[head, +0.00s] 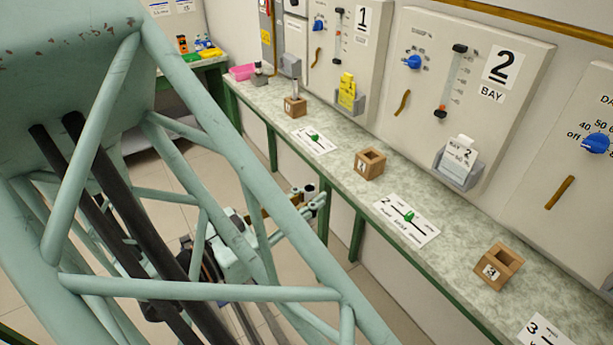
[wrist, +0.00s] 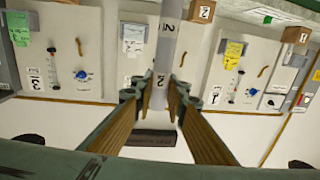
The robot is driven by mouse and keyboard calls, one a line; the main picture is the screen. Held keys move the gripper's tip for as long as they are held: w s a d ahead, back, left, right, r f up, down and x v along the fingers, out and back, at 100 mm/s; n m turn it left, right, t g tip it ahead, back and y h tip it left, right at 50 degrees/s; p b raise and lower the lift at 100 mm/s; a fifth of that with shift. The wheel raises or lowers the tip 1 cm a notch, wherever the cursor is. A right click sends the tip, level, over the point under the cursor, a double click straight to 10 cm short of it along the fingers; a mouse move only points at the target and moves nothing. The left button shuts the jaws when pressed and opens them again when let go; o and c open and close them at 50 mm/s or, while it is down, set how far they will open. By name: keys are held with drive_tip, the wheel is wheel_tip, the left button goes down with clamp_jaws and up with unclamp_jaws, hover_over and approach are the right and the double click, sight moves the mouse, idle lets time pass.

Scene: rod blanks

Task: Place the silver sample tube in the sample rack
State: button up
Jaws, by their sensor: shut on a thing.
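My gripper (wrist: 158,98) is shut on a silver sample tube (wrist: 167,45), which stands up between the brown fingers in the wrist view and carries a "2" mark. In the head view my gripper (head: 311,197) is low in front of the long bench, below its top and apart from it. The tube is hard to make out there. Another silver tube (head: 295,88) stands in the wooden block (head: 295,108) at the far bay. I cannot tell for sure which thing is the sample rack.
The bench (head: 335,170) has a green frame. On it, the bay 2 wooden block (head: 370,165) looks empty, as does the block marked 3 (head: 499,268). Cards with green pieces lie between. A pink tray (head: 242,72) is at the far end. Wall panels rise behind.

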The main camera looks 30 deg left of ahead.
drive_tip(key=s+d+r+m+h, duration=0.1)
drive_tip(key=s+d, duration=0.3)
drive_tip(key=s, duration=0.2)
drive_tip(key=shift+d+r+g+h, duration=0.25)
drive_tip(key=shift+d+g+h, duration=0.05)
drive_tip(key=shift+d+h, duration=0.1)
drive_tip(key=shift+w, duration=0.1)
